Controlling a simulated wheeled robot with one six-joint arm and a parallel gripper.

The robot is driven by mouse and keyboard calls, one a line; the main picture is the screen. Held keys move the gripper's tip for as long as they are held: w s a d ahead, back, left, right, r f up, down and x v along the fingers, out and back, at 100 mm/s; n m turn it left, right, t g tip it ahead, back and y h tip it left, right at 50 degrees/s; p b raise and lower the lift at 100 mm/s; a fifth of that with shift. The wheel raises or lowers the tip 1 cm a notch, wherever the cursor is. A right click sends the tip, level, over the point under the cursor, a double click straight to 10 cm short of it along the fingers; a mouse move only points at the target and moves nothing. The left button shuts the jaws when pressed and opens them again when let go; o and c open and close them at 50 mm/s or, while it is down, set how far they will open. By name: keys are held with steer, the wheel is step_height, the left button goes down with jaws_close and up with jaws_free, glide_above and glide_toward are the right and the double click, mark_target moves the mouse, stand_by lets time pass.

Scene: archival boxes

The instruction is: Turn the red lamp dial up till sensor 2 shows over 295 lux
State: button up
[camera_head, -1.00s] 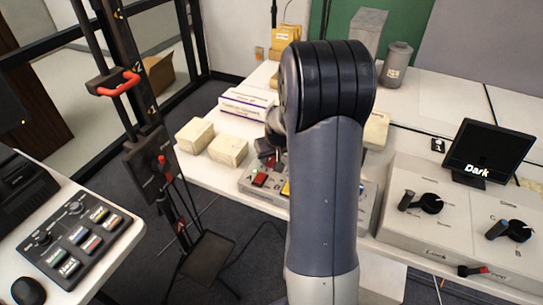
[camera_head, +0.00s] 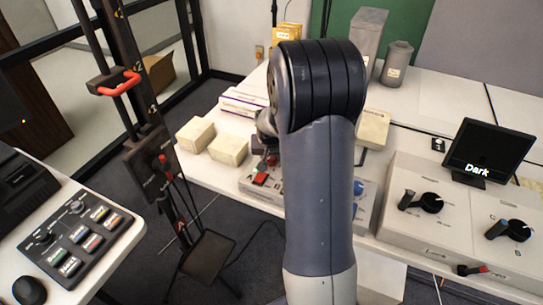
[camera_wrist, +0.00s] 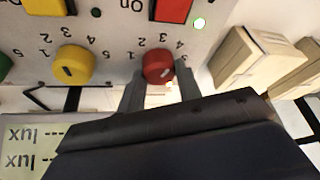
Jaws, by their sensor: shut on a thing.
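In the wrist view the red dial (camera_wrist: 157,64) sits on a light grey panel marked with numbers around it. My gripper (camera_wrist: 159,82) has one finger on each side of the dial and is shut on it. A display (camera_wrist: 35,145) at the lower left shows dashes before "lux" on two lines, with no number readable. A red button (camera_wrist: 172,9) is above the dial, with a lit green lamp (camera_wrist: 199,23) beside it. In the head view the red button (camera_head: 261,178) shows left of my arm, which hides much of the panel.
A yellow dial (camera_wrist: 73,66) is beside the red one in the wrist view. Cream boxes (camera_head: 229,149) stand left of the panel in the head view. A screen reading "Dark" (camera_head: 488,150) stands at right above a console with black knobs (camera_head: 431,203).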

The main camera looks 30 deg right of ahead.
steer(key=m+b, duration=0.1)
steer(key=m+h+b, duration=0.1)
steer(key=b, duration=0.1)
steer(key=shift+w+a+f+m+g, duration=0.1)
steer(key=shift+f+m+g, duration=0.05)
steer(key=shift+m+g, duration=0.2)
steer(key=shift+m+b, duration=0.35)
steer(key=shift+m, duration=0.2)
steer(key=o, duration=1)
steer(key=v, duration=1.1)
steer(key=shift+w+a+p, duration=0.1)
steer(key=shift+p, duration=0.3)
